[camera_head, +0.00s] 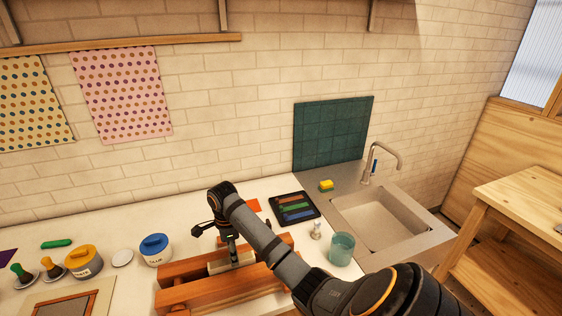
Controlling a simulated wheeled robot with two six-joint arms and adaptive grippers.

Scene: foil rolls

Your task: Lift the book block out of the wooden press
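The wooden press (185,297) stands on the white counter at the lower middle, with reddish-brown beams running left to right. A pale block, apparently the book block (218,267), sits between the beams, with its top edge showing. My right arm comes in from the lower right and bends down over the press. My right gripper (233,257) points down at the pale block, its tips at or very near the block's top. The fingers are small and dark here, so I cannot tell whether they grip it. My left gripper is not in view.
A blue-lidded jar (155,250), a yellow-lidded jar (84,262) and a wooden frame (68,303) are left of the press. A black tray with coloured strips (294,208), a teal cup (341,249) and the sink (385,222) are right of it.

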